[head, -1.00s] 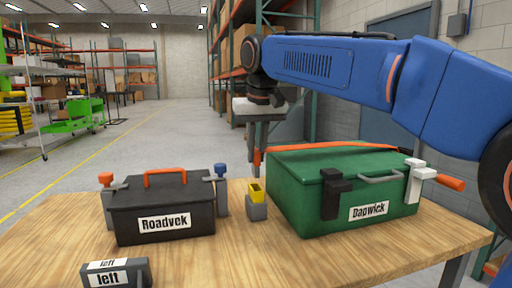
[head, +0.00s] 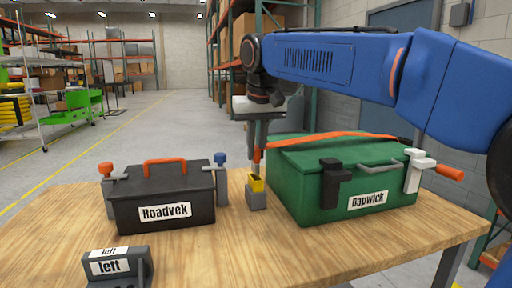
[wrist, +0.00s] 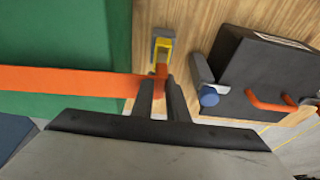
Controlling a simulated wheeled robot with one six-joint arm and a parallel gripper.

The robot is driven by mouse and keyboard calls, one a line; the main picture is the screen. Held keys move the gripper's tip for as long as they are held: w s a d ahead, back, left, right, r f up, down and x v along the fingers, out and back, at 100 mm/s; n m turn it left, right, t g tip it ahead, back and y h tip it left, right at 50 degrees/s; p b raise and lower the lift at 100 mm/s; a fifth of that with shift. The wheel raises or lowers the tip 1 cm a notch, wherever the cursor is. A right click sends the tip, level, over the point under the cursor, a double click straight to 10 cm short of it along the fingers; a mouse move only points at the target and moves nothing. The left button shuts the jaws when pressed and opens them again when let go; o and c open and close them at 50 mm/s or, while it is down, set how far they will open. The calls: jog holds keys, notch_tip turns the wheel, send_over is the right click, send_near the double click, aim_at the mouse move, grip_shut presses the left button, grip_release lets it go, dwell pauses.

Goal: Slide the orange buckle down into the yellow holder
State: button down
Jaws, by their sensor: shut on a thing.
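My gripper (head: 258,156) reaches down beside the green box and is shut on the orange buckle (head: 257,169). The wrist view also shows my gripper (wrist: 159,84) with the buckle (wrist: 161,71) at its fingertips. The buckle is on the end of the orange strap (wrist: 60,79), which runs over the green box. The yellow holder (head: 256,184) stands upright on a grey block, directly below the buckle in the head view. In the wrist view the holder (wrist: 162,48) is just ahead of the fingertips. The buckle's lower end is at the holder's top; whether it is inside I cannot tell.
The green "Dapwick" box (head: 300,195) stands close on the right of the holder, with black and white clamps. The black "Roadvek" box (head: 165,211) with a blue knob is on the left. A grey "left" block (head: 118,266) lies at the front of the wooden table (head: 240,255).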

aim_at(256, 160)
jog(key=shift+f, duration=1.55)
jog(key=shift+f, duration=0.15)
jog(key=c, duration=1.7)
grip_release()
jog(key=shift+o, duration=0.2)
